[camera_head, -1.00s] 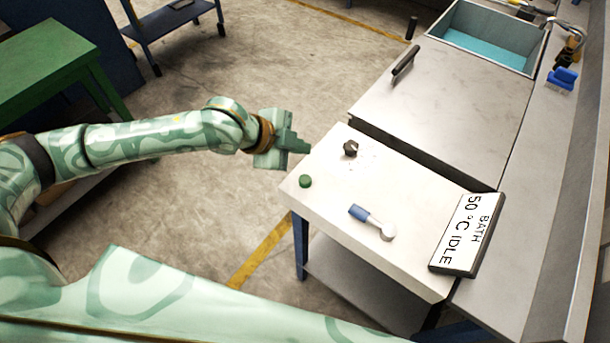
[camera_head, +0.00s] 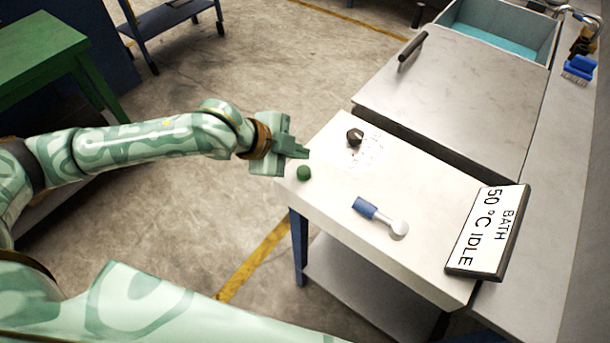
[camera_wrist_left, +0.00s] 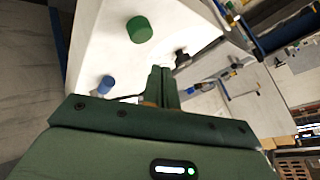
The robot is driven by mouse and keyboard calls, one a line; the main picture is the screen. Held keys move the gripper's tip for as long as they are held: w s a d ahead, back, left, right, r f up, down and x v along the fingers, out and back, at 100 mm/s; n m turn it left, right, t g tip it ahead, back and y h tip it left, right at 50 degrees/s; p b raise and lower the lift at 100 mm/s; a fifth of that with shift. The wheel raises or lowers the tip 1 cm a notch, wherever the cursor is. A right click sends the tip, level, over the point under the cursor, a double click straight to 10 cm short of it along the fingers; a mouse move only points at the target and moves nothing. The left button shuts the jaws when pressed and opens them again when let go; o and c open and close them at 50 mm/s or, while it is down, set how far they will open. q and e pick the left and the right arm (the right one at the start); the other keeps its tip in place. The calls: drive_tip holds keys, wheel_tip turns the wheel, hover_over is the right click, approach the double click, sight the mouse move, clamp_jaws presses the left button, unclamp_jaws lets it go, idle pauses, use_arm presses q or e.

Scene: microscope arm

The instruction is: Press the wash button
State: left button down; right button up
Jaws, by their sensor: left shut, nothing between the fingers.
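The green round button (camera_head: 304,173) stands near the left corner of the white panel top (camera_head: 330,200). It also shows in the left wrist view (camera_wrist_left: 139,29), beyond the fingertips. My left gripper (camera_head: 302,152) is shut and empty, and in the head view its tip appears just above the button. In the left wrist view the shut fingers (camera_wrist_left: 162,78) point toward the panel, with the button a little to the left of them; no contact shows. The sign (camera_head: 488,232) reads "BATH 50 °C IDLE". My right gripper is not in view.
A black knob (camera_head: 354,137) and a blue-handled lever (camera_head: 380,216) are on the panel top. A metal lid (camera_head: 450,95) lies behind, with an open water basin (camera_head: 500,38) beyond. A blue brush (camera_head: 579,68) sits at the far right. Open floor lies left.

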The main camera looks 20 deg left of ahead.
sight(309, 167)
use_arm(q)
drive_tip(key=shift+f, duration=1.3)
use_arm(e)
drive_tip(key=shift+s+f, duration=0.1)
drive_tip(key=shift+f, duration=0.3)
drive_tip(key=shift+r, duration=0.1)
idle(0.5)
use_arm(q)
drive_tip(key=shift+f, duration=0.35)
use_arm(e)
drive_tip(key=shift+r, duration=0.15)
